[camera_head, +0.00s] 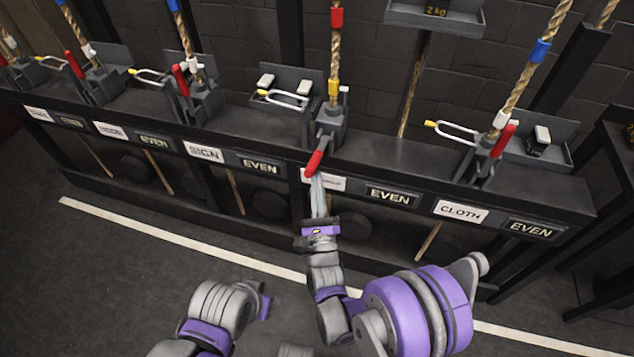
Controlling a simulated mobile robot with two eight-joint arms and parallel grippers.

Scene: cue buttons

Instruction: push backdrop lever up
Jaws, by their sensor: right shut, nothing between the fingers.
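The lever in front of me has a red handle (315,161) that slants down and toward me from its grey rope-lock housing (330,125). A white label (334,184) under it is partly covered by my gripper, so its word cannot be read in full. My right gripper (317,180) is shut and empty, its fingertips right at the lower end of the red handle; whether they touch it I cannot tell. My left arm's end (264,300) is low in the picture, away from the levers, and its fingers cannot be made out.
A dark rail (400,160) carries other rope locks with red handles standing up, at left (180,80) and right (503,140). Signs read SIGN (204,152), CLOTH (460,212) and EVEN (390,196). A yellow-tipped loop (285,97) stands beside the lever. Open floor lies in front.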

